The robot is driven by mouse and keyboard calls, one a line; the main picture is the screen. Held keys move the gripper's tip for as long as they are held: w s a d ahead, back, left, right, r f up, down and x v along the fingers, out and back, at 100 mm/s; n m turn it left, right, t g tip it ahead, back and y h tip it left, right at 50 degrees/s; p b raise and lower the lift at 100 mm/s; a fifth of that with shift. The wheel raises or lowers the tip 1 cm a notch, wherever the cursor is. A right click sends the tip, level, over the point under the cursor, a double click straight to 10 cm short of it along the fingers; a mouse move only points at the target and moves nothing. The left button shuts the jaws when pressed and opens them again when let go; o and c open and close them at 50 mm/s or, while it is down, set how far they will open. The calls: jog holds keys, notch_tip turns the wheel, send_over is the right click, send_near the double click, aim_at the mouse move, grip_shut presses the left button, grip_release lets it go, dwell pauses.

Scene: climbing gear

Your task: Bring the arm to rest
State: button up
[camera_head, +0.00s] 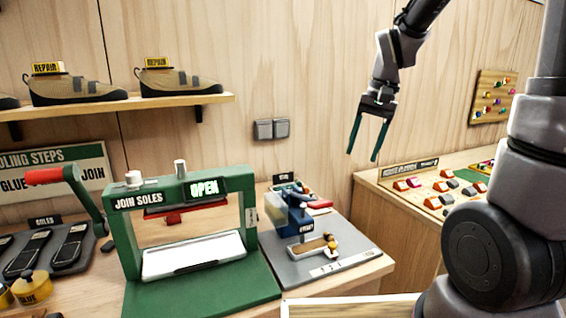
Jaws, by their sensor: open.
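My gripper (367,137) hangs in the air at the upper right of the middle, with its two green fingers pointing down. The fingers are apart and nothing is between them. It is well above the bench and touches nothing. My arm comes in from the top right, and a thick dark joint of mine fills the lower right.
A green sole press (204,291) marked OPEN stands on the bench, with a red-handled lever (44,176) to its left. A grey mat (350,262) with small tools lies right of it. A shelf (170,102) holds shoes. Another bench (400,204) carries climbing holds.

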jog(key=s+d+r+t, duration=0.4)
jog(key=s+r+t, duration=0.2)
jog(key=s+r, duration=0.5)
jog(key=shift+d+r+t, duration=0.3)
jog(key=shift+d+r, duration=0.05)
jog(key=shift+r, duration=0.25)
